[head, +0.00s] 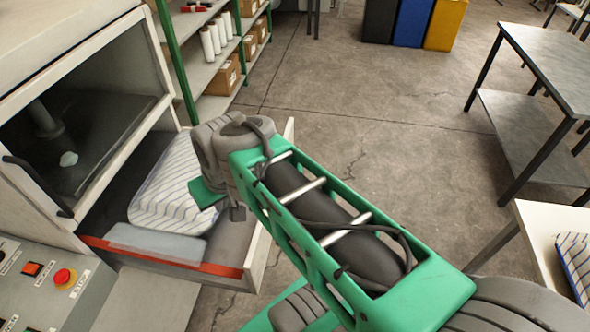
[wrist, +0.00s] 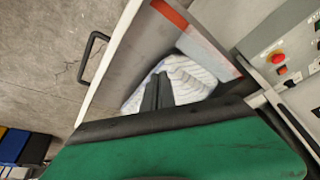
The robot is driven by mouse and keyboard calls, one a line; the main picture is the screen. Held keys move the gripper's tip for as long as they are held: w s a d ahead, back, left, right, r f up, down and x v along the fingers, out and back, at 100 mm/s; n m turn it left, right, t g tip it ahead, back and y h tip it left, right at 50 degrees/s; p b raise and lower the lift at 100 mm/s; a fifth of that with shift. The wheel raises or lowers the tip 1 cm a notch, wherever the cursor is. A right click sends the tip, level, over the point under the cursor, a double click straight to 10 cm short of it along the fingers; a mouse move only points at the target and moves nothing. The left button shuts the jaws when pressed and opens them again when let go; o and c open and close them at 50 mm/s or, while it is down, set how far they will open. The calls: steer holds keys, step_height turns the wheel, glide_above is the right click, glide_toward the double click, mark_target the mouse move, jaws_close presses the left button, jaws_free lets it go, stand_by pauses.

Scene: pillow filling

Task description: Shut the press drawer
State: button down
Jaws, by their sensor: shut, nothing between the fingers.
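The press drawer (head: 258,258) stands pulled out from the white press at the left in the head view. A striped pillow (head: 178,195) lies inside it. The drawer also shows in the wrist view (wrist: 128,68), with its black bar handle (wrist: 90,58) on the outer front face. My gripper (wrist: 158,92) is shut and empty. In the wrist view its fingers appear over the drawer, in front of the striped pillow (wrist: 195,80). Whether they touch anything is unclear. In the head view my wrist hides part of the drawer's far side, and the handle is out of sight.
The press's control panel (head: 45,285) with a red button is beside the drawer. A green-framed shelf (head: 195,75) with rolls and boxes stands behind. Grey tables (head: 540,140) are at the right. The floor between is clear.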

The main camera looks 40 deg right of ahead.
steer(key=w+d+f+m+b, duration=0.1)
steer(key=d+f, duration=0.1)
steer(key=d, duration=0.3)
steer(key=w+d+f+m+b, duration=0.1)
steer(key=d+f+b, duration=0.1)
steer(key=d, duration=0.3)
steer(key=w+d+f+m+t+b, duration=0.1)
steer(key=d+f+m+b, duration=0.1)
steer(key=d, duration=0.3)
steer(key=shift+d+f+y, duration=0.25)
steer(key=shift+f+y, duration=0.05)
steer(key=shift+f, duration=0.6)
steer(key=s+d+f+m+t+b, duration=0.2)
steer(key=s+d+f, duration=0.15)
steer(key=d, duration=0.55)
steer(key=s+d+f+m+t+b, duration=0.15)
steer(key=s+d, duration=0.25)
steer(key=d, duration=0.5)
steer(key=w+a+f, duration=0.2)
steer(key=w+f, duration=0.5)
steer(key=w, duration=0.2)
steer(key=shift+w+a+m+h, duration=0.25)
steer(key=shift+a+m+h, duration=0.1)
steer(key=shift+a+h, duration=0.05)
steer(key=shift+g, duration=0.25)
